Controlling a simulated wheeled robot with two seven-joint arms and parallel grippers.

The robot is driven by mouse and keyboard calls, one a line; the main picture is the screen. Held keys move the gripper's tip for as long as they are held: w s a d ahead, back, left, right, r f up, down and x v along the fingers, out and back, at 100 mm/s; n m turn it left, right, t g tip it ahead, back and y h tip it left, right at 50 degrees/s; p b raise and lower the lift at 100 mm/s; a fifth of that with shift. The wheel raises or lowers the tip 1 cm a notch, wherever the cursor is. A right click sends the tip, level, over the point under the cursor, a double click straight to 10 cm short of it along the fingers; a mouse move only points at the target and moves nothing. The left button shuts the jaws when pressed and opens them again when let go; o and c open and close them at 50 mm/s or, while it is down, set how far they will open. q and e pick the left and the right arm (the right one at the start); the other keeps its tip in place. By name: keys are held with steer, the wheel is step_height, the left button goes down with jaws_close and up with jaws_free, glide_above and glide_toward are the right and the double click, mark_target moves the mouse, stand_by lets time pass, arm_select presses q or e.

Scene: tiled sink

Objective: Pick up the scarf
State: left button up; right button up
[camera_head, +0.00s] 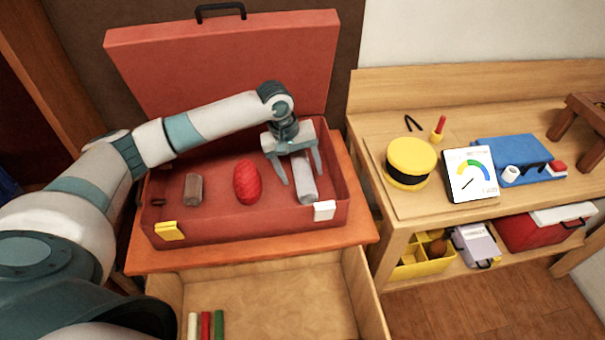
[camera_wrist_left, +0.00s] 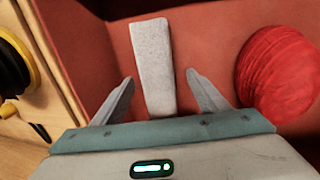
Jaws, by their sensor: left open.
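A light grey roll (camera_head: 308,192), likely the scarf, lies at the right inside the open red suitcase (camera_head: 222,219). My left gripper (camera_head: 301,180) is open over it, fingers pointing down, one on either side. In the left wrist view the roll (camera_wrist_left: 153,60) shows between the two spread fingertips (camera_wrist_left: 160,77), with gaps on both sides; contact does not show. A red ball-like bundle (camera_head: 247,182) and a short grey-brown roll (camera_head: 194,189) lie further left in the suitcase. The red bundle also shows in the left wrist view (camera_wrist_left: 280,72). My right gripper is not in view.
The suitcase lid (camera_head: 225,75) stands open behind. An open drawer (camera_head: 290,295) in front holds several coloured sticks. A wooden bench (camera_head: 385,218) at the right carries a yellow-black round box (camera_head: 411,162), a gauge (camera_head: 470,174) and a blue case (camera_head: 520,155).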

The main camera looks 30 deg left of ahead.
mark_target(301, 169)
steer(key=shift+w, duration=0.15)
arm_select(q)
steer(key=c, duration=1.2)
steer(key=shift+o, duration=0.2)
